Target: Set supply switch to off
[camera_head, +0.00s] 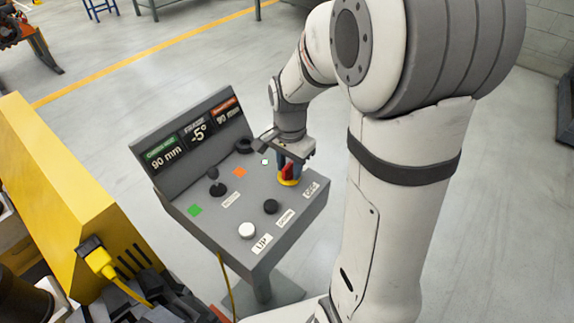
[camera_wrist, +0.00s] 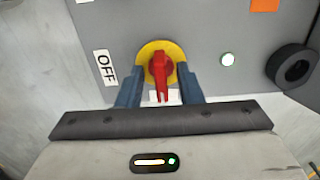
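The supply switch is a red rotary knob (camera_wrist: 160,67) on a round yellow plate (camera_wrist: 147,50) in the wrist view. Its handle points down in that view, toward my gripper's palm, and the OFF label (camera_wrist: 104,69) is to its left. In the head view the red knob (camera_head: 287,171) is at the right side of the grey console, partly hidden by my gripper. My gripper (camera_wrist: 160,84) is open, with one blue finger on each side of the knob and a visible gap to it. A white label below the knob is mostly hidden.
The grey console (camera_head: 185,226) carries a black joystick (camera_head: 215,185), a white UP button (camera_head: 247,230), a black DOWN button (camera_head: 270,206) and a black ring-shaped knob (camera_wrist: 292,66). A small light (camera_wrist: 228,59) is right of the switch. A yellow machine (camera_head: 60,185) stands at left.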

